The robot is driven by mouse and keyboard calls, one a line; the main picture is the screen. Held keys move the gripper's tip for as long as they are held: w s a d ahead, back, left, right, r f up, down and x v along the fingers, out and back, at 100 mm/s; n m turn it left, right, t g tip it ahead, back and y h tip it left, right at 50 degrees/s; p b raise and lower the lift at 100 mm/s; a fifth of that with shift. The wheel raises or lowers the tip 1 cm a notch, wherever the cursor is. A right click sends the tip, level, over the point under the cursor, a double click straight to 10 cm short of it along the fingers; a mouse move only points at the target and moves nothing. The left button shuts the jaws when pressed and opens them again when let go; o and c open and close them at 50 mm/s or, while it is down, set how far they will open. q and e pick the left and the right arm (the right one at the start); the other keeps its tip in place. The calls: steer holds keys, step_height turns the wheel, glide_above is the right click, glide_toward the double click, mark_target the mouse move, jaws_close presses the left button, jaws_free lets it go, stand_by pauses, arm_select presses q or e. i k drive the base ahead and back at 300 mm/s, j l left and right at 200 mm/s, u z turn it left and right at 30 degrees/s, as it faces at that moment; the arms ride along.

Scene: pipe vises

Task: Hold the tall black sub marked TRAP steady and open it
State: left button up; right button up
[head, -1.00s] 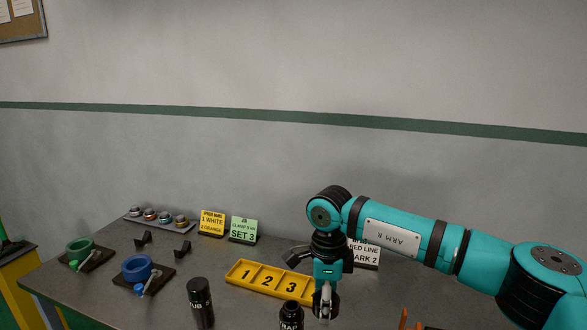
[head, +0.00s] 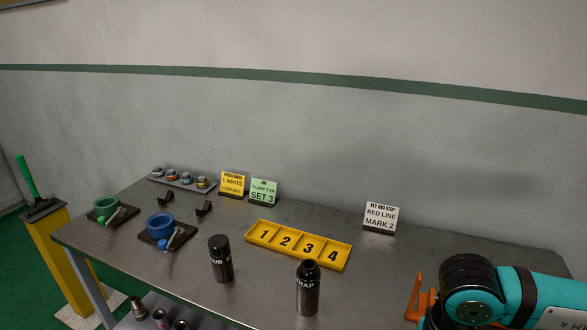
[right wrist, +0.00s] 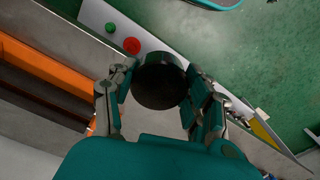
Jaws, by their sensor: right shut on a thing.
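The tall black sub marked TRAP (head: 308,292) stands upright near the front of the grey bench. Its top shows a narrower dark neck with no wide cap on it. In the right wrist view my right gripper (right wrist: 165,88) is shut on a round black cap-like piece (right wrist: 160,82), held between its two fingers. In the head view only my right arm shows at the lower right, well right of the TRAP sub; the fingers are out of sight. My left gripper is not in view, and nothing holds the sub.
A second black sub (head: 220,260) with a wide cap stands left of TRAP. A yellow numbered tray (head: 250,238) lies behind them. A blue vise (head: 160,226) and green vise (head: 106,205) sit at left. An orange stand (head: 420,297) is beside my right arm.

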mark_target(308, 274)
steer(key=i+j+u, duration=0.3)
steer(key=u, duration=0.2)
steer(key=i+j+u, duration=0.3)
steer(key=u, duration=0.2)
steer(key=i+l, duration=0.25)
steer(key=i+u, duration=0.05)
steer(key=i, duration=0.05)
